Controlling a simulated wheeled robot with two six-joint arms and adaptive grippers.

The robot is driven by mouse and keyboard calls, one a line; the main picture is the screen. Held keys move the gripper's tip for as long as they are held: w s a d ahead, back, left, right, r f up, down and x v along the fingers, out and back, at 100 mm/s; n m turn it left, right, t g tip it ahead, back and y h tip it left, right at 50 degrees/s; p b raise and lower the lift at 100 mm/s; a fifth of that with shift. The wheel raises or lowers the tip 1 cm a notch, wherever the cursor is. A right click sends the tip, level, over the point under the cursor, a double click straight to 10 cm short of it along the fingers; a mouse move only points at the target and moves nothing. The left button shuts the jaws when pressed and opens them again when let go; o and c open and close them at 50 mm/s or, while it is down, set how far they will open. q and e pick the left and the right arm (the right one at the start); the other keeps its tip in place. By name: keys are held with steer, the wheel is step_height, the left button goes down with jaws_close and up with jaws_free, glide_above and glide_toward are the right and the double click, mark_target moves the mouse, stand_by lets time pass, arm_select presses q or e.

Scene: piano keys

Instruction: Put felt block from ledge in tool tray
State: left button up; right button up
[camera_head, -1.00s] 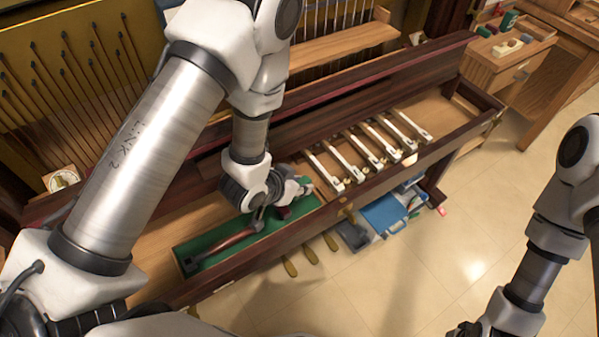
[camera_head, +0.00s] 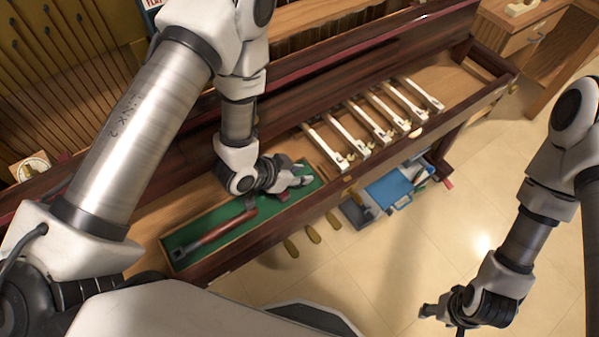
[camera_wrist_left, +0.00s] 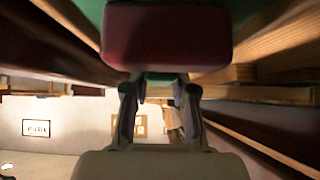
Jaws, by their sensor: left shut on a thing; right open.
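The felt block is a dark red block (camera_wrist_left: 168,38) at the top of the left wrist view, at the fingertips of my left gripper (camera_wrist_left: 160,85). My left gripper is shut on it. In the head view my left gripper (camera_head: 300,178) is over the right end of the green-lined tool tray (camera_head: 237,229), and the block is mostly hidden by the hand there. Green shows just beyond the block in the wrist view; I cannot tell whether they touch. My right gripper (camera_head: 430,311) is open and empty above the floor at lower right.
A tool with a reddish-brown handle (camera_head: 215,233) lies in the tray. Several white-topped keys (camera_head: 375,125) stand in the piano case right of the tray. A blue box (camera_head: 390,188) is below the case. The tiled floor (camera_head: 450,235) at right is clear.

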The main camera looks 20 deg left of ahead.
arm_select(q)
steer(key=shift+f, duration=0.2)
steer(key=o, duration=0.9)
steer(key=shift+w, duration=0.1)
steer(key=shift+r, duration=0.15)
steer(key=v, duration=0.9)
steer(key=shift+w+r+p, duration=0.1)
steer(key=shift+p, duration=0.2)
steer(key=p+v, duration=0.3)
steer(key=p, duration=0.1)
